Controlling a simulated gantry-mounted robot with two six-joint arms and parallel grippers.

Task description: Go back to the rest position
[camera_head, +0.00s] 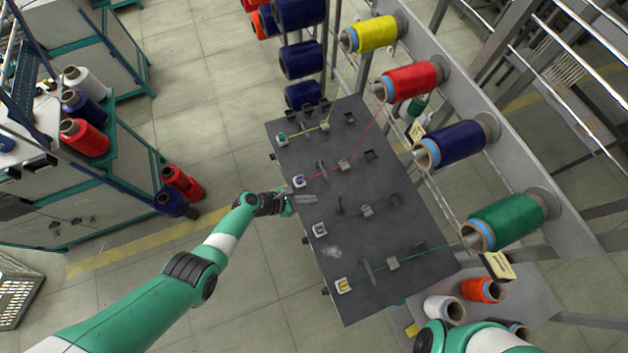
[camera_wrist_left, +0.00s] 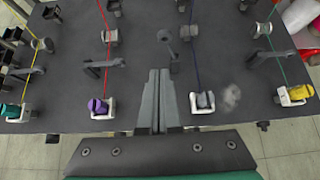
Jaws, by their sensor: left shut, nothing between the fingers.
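My left gripper (camera_head: 306,199) reaches over the left edge of the dark winding plate (camera_head: 400,222), between the purple bobbin (camera_head: 298,181) and the grey bobbin (camera_head: 320,229). In the left wrist view its fingers (camera_wrist_left: 158,98) are pressed together and hold nothing. A teal bobbin (camera_head: 282,139) and a yellow bobbin (camera_head: 343,285) sit in holders along the same edge. In the left wrist view a blue thread (camera_wrist_left: 193,55) runs toward the grey bobbin's holder. Only part of my right arm shows at the bottom right; its gripper is out of frame.
Yellow (camera_head: 373,35), red (camera_head: 411,81), blue (camera_head: 454,145) and green (camera_head: 505,221) spools stand on the rack right of the plate. Thread guides (camera_head: 367,209) rise from the plate. A cabinet with spools stands at left. The floor (camera_head: 240,290) below the left arm is clear.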

